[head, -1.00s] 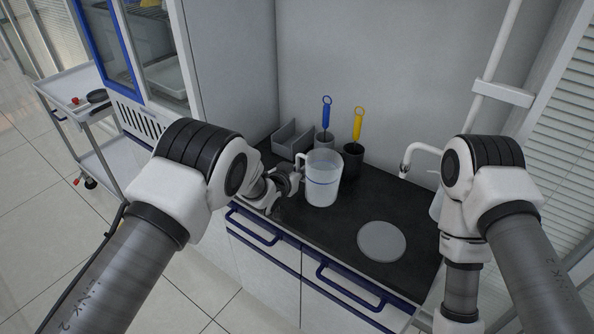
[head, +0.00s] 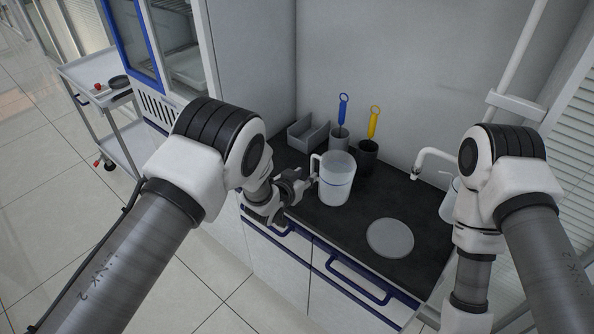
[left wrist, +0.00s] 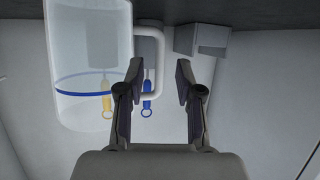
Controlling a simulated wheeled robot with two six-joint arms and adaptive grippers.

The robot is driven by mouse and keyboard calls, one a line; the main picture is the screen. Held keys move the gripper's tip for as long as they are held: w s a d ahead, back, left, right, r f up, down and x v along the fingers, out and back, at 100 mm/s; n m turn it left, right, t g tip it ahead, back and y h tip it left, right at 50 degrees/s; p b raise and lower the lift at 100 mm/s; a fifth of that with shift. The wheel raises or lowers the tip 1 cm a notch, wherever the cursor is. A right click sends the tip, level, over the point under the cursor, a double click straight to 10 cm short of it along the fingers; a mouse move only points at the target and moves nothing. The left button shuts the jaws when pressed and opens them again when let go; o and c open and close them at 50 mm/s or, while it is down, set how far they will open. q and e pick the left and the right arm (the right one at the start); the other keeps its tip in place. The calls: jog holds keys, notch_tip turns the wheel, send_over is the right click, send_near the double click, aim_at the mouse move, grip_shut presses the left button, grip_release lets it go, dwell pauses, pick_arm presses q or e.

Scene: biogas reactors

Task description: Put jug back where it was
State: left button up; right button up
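The clear jug (head: 336,182) with a blue line around it stands upright on the black counter (head: 330,225). Its handle points left, toward my left gripper (head: 308,184). In the left wrist view the jug (left wrist: 85,60) appears upside down at the left. My left gripper (left wrist: 160,80) is open there, with the jug's handle (left wrist: 158,75) between its separated fingers. I cannot tell whether a finger touches it. A round grey disc (head: 390,238) lies flat on the counter, right of the jug. My right gripper is out of view below the right arm.
Behind the jug stand a grey cup (head: 340,145) with a blue-handled tool, a dark cup (head: 367,157) with a yellow-handled one, and a grey bin (head: 309,135). A white faucet (head: 430,158) and a partly hidden clear vessel (head: 449,203) are at the right.

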pick_arm(q)
jog(key=p+v, duration=0.2)
jog(key=v, duration=0.4)
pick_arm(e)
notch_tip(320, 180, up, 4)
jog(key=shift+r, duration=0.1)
pick_arm(q)
jog(key=s+a+f+n+g+y, duration=0.1)
jog(key=s+a+f+g+y, duration=0.1)
jog(key=s+a+f, duration=0.35)
jog(key=s+a+f+n+g+y, duration=0.1)
jog(key=s+a+f+n+g, duration=0.15)
jog(key=s+a, duration=0.5)
jog(key=s+a+f+g+y, duration=0.25)
jog(key=s+a+f, duration=0.2)
jog(key=s, duration=0.45)
jog(key=s+a+n+g, duration=0.1)
jog(key=s+a+g, duration=0.1)
jog(key=s, duration=0.7)
jog(key=s+a+g, duration=0.1)
jog(key=s+g, duration=0.2)
jog(key=s, duration=0.6)
jog(key=shift+a+r+n, duration=0.3)
jog(key=shift+a+n, duration=0.05)
jog(key=shift+a, duration=0.05)
